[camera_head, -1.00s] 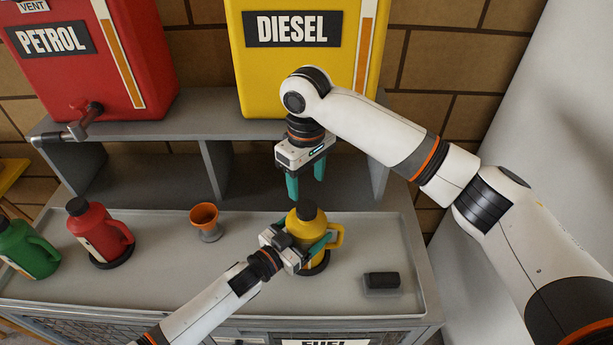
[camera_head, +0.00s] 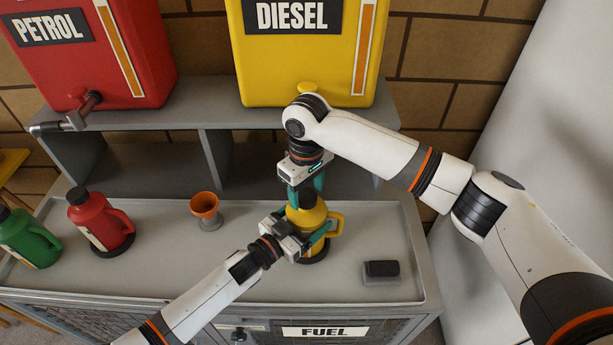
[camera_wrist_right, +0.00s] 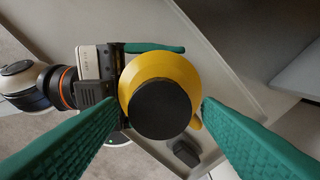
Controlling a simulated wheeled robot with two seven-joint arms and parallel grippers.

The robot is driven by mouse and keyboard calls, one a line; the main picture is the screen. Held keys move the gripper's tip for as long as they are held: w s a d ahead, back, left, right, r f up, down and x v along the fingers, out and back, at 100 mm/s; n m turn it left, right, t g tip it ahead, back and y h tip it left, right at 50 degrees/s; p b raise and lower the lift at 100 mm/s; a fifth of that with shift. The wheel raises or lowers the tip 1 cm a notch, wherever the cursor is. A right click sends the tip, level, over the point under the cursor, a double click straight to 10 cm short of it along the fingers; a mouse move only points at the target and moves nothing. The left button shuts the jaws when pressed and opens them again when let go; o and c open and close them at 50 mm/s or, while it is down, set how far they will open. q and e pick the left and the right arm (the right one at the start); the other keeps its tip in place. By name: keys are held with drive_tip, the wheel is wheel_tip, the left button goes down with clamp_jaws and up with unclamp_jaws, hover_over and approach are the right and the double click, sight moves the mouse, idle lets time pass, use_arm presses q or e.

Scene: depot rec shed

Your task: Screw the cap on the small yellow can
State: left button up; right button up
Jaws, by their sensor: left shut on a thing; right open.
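The small yellow can (camera_head: 309,217) stands upright on a dark round base on the tray, its handle to the right. A black cap (camera_head: 307,199) sits on its top; I cannot tell how tightly. The cap also shows from above in the right wrist view (camera_wrist_right: 160,109), with the yellow shoulder (camera_wrist_right: 165,66) around it. My left gripper (camera_head: 304,234) is shut on the can's body from the front left. My right gripper (camera_head: 306,188) points down from above, open, with its teal fingers on either side of the cap, apparently not touching it.
A red can (camera_head: 103,224) and a green can (camera_head: 28,240) stand at the left of the grey tray (camera_head: 160,262). An orange funnel (camera_head: 204,204) stands left of the yellow can. A black block (camera_head: 381,268) lies to the right. The grey shelf (camera_head: 165,122) runs behind.

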drive_tip(key=shift+f, duration=0.45)
drive_tip(key=c, duration=1)
drive_tip(key=o, duration=1.2)
drive_tip(key=shift+c, duration=0.2)
drive_tip(key=shift+r, duration=0.15)
wheel_tip(320, 180, up, 12)
